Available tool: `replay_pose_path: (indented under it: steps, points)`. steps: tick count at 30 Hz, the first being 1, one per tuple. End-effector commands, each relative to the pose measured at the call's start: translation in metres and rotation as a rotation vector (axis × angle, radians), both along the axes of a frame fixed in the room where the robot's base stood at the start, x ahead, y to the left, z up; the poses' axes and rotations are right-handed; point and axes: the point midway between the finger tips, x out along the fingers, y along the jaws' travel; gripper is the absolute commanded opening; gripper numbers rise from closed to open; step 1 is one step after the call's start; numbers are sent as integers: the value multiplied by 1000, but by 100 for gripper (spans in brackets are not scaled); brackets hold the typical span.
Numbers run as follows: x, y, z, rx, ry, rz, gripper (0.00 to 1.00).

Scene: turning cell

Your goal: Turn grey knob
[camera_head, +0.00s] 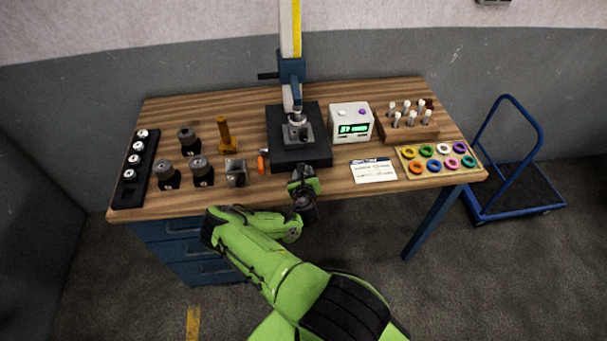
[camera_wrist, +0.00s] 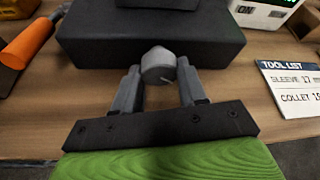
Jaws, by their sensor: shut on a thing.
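The grey knob (camera_wrist: 157,62) is a short rounded cap with a thin pale line on its face. In the wrist view it sits at the front of the black base block (camera_wrist: 215,45). My gripper (camera_wrist: 159,74) has one finger on each side of the knob and is shut on it. In the head view my gripper (camera_head: 303,178) is at the front edge of the press base (camera_head: 318,153) and hides the knob. The press column (camera_head: 290,35) rises behind it.
An orange-handled tool (camera_head: 262,163) and a grey block (camera_head: 236,173) lie left of my gripper. To the right are a tool list card (camera_head: 373,171), a box with a green display (camera_head: 350,112) and a tray of coloured rings (camera_head: 404,163). A blue cart (camera_head: 520,190) stands right of the bench.

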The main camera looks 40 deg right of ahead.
Motion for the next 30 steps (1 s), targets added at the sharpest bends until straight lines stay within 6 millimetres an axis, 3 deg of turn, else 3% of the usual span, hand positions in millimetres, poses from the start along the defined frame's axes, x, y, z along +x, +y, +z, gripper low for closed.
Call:
replay_pose_path:
  steps: [11,30]
  points:
    - [-1,-1,1,93,-64,0,11]
    - [-1,-4,-1,506,-352,-1,11]
